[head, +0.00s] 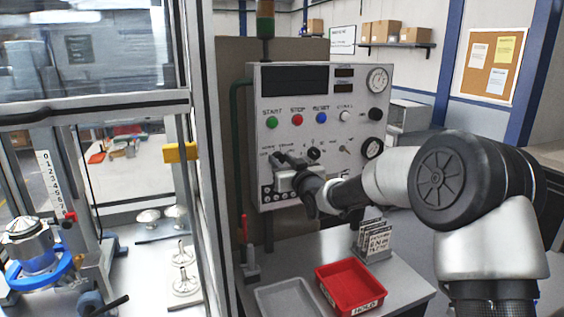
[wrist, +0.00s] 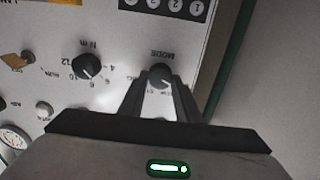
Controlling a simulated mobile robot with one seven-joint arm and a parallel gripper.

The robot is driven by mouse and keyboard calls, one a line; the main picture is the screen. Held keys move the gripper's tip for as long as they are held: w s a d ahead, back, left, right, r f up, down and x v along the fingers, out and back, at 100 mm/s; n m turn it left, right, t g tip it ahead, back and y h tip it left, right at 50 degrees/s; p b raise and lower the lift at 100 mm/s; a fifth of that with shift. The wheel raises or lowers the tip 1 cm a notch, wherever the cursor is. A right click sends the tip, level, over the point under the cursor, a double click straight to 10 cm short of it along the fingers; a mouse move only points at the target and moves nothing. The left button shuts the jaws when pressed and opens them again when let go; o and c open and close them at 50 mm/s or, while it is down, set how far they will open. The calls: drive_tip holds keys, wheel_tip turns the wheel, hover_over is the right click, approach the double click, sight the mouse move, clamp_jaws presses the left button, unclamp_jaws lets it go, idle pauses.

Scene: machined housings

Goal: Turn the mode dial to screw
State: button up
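The control panel (head: 325,115) is an upright light-grey box; my gripper (head: 283,160) is at its lower left and hides the mode dial there. In the wrist view the panel appears upside down. The mode dial (wrist: 160,76) is a small black knob beside the word MODE. My gripper (wrist: 160,88) has its two dark fingers apart, one on each side of the dial at the tips. I cannot tell whether they touch it. The small position labels below the dial are partly hidden by the fingers and too blurred to read.
A larger black N m knob (wrist: 87,67) is left of the dial in the wrist view. A grey toggle (wrist: 44,109) and a gauge (wrist: 14,139) are further left. A red tray (head: 350,287) and a card rack (head: 372,240) stand on the table below. A glazed machine frame (head: 200,160) is left of the panel.

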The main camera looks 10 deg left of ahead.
drive_tip(key=shift+c, duration=0.8)
drive_tip(key=shift+f+m+b, duration=0.1)
drive_tip(key=shift+m+b, duration=0.3)
drive_tip(key=shift+b, duration=0.1)
drive_tip(key=shift+f+m+b, duration=0.1)
drive_tip(key=shift+m+b, duration=0.8)
drive_tip(key=shift+b, duration=0.05)
drive_tip(key=m+b, duration=0.2)
drive_tip(key=m, duration=0.1)
drive_tip(key=shift+w+d, duration=0.1)
drive_tip(key=shift+d, duration=0.05)
drive_tip(key=shift+m+b, duration=0.9)
drive_tip(key=shift+m, duration=0.7)
